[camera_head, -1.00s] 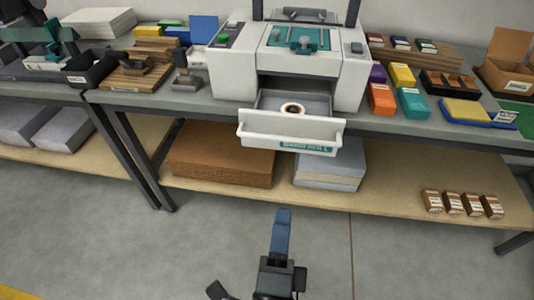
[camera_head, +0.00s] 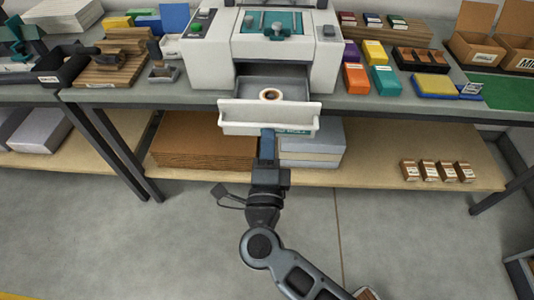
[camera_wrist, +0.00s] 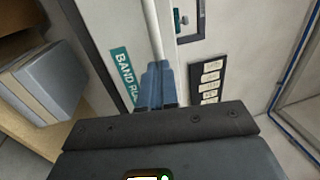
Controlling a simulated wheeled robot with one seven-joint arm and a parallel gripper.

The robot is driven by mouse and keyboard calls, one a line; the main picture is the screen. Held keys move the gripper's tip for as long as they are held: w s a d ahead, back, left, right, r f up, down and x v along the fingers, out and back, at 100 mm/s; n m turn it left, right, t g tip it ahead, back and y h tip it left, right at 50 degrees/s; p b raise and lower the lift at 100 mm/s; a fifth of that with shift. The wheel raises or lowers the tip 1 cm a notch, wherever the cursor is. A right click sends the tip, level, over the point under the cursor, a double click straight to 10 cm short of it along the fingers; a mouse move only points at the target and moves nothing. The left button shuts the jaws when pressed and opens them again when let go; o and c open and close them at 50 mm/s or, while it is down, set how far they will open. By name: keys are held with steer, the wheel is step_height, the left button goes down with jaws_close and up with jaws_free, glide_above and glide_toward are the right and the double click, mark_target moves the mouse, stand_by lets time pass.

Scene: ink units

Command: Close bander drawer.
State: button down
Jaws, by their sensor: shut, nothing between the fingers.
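The bander (camera_head: 285,50) is a white machine with a teal top plate on the bench. Its white drawer (camera_head: 240,115) is pulled out toward me. A small roll (camera_head: 270,94) lies inside the drawer. My gripper (camera_head: 267,135) is shut and empty, its blue fingers at the lower front of the drawer, covering part of the teal label. In the wrist view my gripper's fingers (camera_wrist: 158,80) are together at the drawer front (camera_wrist: 130,40), beside its "BAND ROLL" label (camera_wrist: 124,75). I cannot tell whether they touch it.
Coloured boxes (camera_head: 385,80) stand right of the bander, and wooden blocks (camera_head: 127,65) stand to the left. The lower shelf holds a brown stack (camera_head: 205,140), a grey stack (camera_head: 312,150) and several small boxes (camera_head: 437,171). The floor in front is clear.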

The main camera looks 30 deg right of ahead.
mark_target(272, 96)
steer(key=shift+w+d, duration=0.2)
steer(key=shift+w, duration=0.05)
steer(key=f+x, duration=0.1)
steer(key=x, duration=0.4)
steer(key=f+x, duration=0.1)
steer(key=x, duration=0.4)
steer(key=f+x, duration=0.1)
steer(key=x, duration=0.5)
steer(key=shift+w+d+b, duration=0.15)
steer(key=shift+w+b, duration=0.05)
steer(key=shift+b, duration=0.2)
steer(key=shift+w+d+r, duration=0.1)
steer(key=shift+w+d, duration=0.1)
steer(key=shift+w, duration=0.05)
steer(key=shift+r, duration=0.1)
